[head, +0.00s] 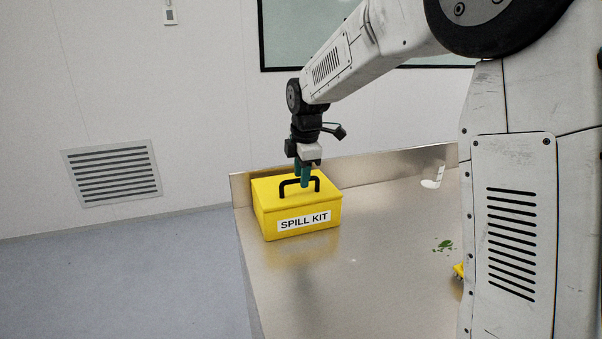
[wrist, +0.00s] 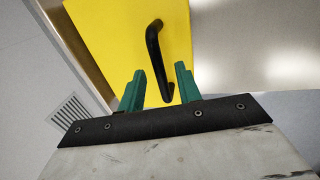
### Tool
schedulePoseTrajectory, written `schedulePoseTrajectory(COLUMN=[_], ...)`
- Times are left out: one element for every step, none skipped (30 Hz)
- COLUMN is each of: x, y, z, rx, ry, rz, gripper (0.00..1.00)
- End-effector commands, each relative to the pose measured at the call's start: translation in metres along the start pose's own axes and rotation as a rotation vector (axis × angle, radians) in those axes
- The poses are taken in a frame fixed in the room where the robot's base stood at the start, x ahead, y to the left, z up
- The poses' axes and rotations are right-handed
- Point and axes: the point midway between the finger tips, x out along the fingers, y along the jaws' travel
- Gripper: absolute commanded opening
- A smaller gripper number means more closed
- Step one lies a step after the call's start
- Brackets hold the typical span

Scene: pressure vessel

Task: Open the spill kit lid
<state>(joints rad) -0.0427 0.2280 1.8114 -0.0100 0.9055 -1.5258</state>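The yellow spill kit (head: 297,208) stands on the steel bench with its lid (head: 270,184) shut. A black handle (head: 283,188) arches up from the lid. My gripper (head: 305,180) points down at the handle from above. In the wrist view, its two green fingers (wrist: 158,88) are apart, and the black handle (wrist: 153,50) runs lengthwise with its near end around the gap between them. The yellow lid (wrist: 115,30) fills the upper middle there. I cannot tell whether a finger touches the handle.
The steel bench (head: 350,265) has a raised back edge (head: 390,164) close behind the kit. A green splash (head: 444,245), a white item (head: 432,183) and a partly hidden yellow object (head: 458,269) are at the right. The bench front is mostly clear.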

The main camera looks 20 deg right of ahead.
Motion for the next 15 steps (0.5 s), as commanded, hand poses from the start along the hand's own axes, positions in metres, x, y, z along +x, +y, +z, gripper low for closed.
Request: schedulePoseTrajectory(x=[-0.0001,-0.0002,-0.0002,-0.0003,-0.0003,-0.0003,-0.0003,-0.0003,-0.0004,-0.0004,-0.0006,-0.0008,-0.0011,-0.0017,-0.0026], y=[0.0000,0.0000,0.0000,0.0000,0.0000,0.0000,0.0000,0.0000,0.0000,0.0000,0.0001,0.0004,0.0007,0.0011,0.0019], z=[0.0001,0.0001,0.0002,0.0002,0.0002,0.0002,0.0002,0.0002,-0.0041,-0.0026,-0.0019,-0.0015,-0.0014,-0.0013,-0.0012], rx=[0.000,0.000,0.000,0.000,0.000,0.000,0.000,0.000,-0.002,0.000,0.000,0.000,0.000,0.000,0.000], ry=[0.000,0.000,0.000,0.000,0.000,0.000,0.000,0.000,0.000,0.000,0.000,0.001,0.001,0.001,0.001], rz=[0.000,0.000,0.000,0.000,0.000,0.000,0.000,0.000,0.000,0.000,0.000,0.000,0.000,0.000,0.001], gripper=[0.34,0.34,0.23,0.14,0.06,0.00,0.00,0.00,0.00,0.00,0.00,0.00,0.00,0.00,0.00])
